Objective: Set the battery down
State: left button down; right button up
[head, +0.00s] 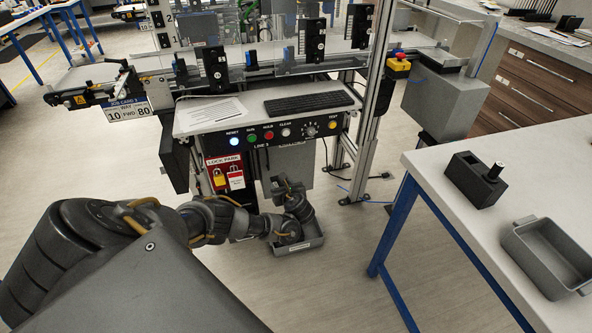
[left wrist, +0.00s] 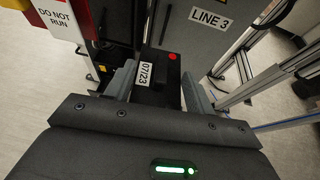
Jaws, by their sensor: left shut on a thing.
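The battery is a black block (left wrist: 165,72) with a white "07/23" label and a red dot, seen in the left wrist view. My left gripper (left wrist: 158,84) is shut on it, one grey finger on each side. In the head view my left gripper (head: 283,187) is in front of the Line 3 control panel, below its front face. The battery is hard to make out there against the dark gripper. I cannot tell whether its far end touches anything. My right gripper is out of view.
A grey tray (head: 312,245) lies below my left wrist, partly covered by it. The control panel (head: 262,137) carries buttons and a keyboard (head: 308,103). At right, a table (head: 440,152) holds a black block with a cylinder (head: 478,180) and a grey bin (head: 515,262).

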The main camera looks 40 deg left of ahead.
pick_arm(q)
notch_tip(320, 180, down, 3)
jog(key=shift+w+a+r, duration=0.1)
jog(key=w+d+f+m+t, duration=0.1)
jog(key=w+d+f+m+t+h, duration=0.1)
jog(key=f, duration=0.1)
jog(key=w+d+m+t+h, duration=0.3)
jog(key=w+d+m+h, duration=0.15)
jog(key=d, duration=0.25)
jog(key=w+d+r+m+t+h, duration=0.2)
jog(key=w+d+r+m+h, duration=0.4)
jog(key=r, duration=0.4)
jog(key=s+a+r+m+h+p, duration=0.1)
jog(key=r+p, duration=0.3)
jog(key=r, duration=1.1)
jog(key=s+a+r+m+g+h+p, duration=0.1)
jog(key=s+r+m+h+p, duration=0.1)
jog(key=r, duration=1.4)
jog(key=s+a+r+m+g+h+p, duration=0.1)
jog(key=s+r+m+h+p, duration=0.1)
jog(key=r+p, duration=0.6)
notch_tip(320, 180, up, 7)
jog(key=s+h, duration=0.1)
jog(key=s, duration=0.1)
jog(key=shift+s+r+h, duration=0.2)
jog(key=shift+s+h, duration=0.15)
jog(key=shift+s, duration=0.05)
jog(key=shift+a, duration=0.1)
